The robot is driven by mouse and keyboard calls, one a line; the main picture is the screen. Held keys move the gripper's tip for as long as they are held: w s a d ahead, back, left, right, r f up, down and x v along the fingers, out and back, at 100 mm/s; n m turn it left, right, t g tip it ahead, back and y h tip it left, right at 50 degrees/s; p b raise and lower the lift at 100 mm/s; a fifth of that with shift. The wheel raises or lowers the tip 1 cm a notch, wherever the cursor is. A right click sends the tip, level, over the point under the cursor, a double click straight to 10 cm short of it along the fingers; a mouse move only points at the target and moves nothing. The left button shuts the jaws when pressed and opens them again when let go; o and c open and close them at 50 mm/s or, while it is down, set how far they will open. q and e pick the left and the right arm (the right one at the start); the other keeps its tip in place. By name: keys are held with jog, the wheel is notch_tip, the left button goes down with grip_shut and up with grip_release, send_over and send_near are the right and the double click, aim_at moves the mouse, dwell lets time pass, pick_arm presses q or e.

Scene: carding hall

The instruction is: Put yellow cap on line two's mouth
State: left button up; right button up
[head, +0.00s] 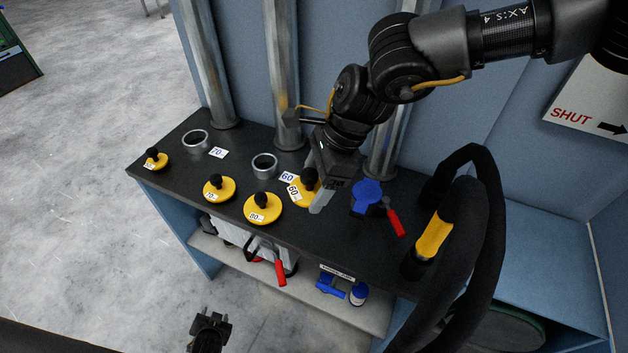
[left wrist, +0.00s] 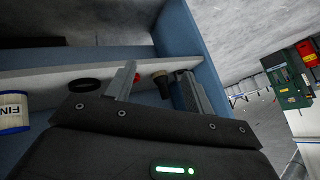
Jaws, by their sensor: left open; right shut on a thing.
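My right gripper (head: 316,192) is shut on a yellow cap (head: 300,197) with a black knob and a label reading 60. It holds the cap low over the dark bench top; I cannot tell whether the cap touches it. An open metal mouth (head: 264,163) stands just left of it, in front of the middle pipe, beside a 60 tag (head: 288,177). Another open mouth (head: 195,139) by a 70 tag (head: 217,152) is farther left. No "line two" mark shows. My left gripper (head: 210,318) is open and empty, low before the bench; its fingers show in the left wrist view (left wrist: 157,72).
Three more yellow caps, at left (head: 157,163), middle (head: 226,191) and front (head: 257,213), stand on the bench (head: 325,238). A blue valve (head: 366,195) with a red handle is right of my right gripper. The shelf below holds tools.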

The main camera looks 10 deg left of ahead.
pick_arm(q)
jog(key=s+d+f+g+h, duration=0.1)
jog(key=s+f, duration=0.3)
jog(key=s, duration=0.4)
jog(key=s+d+f+g+h, duration=0.1)
jog(key=s+d+f+g, duration=0.2)
jog(key=s, duration=0.5)
jog(key=s+d+f+g+h, duration=0.2)
jog(key=s+d+f, duration=0.2)
jog(key=s+f, duration=0.3)
jog(key=shift+s+d+f+g, duration=0.2)
jog(key=shift+s+f+g, duration=0.1)
jog(key=shift+s, duration=0.7)
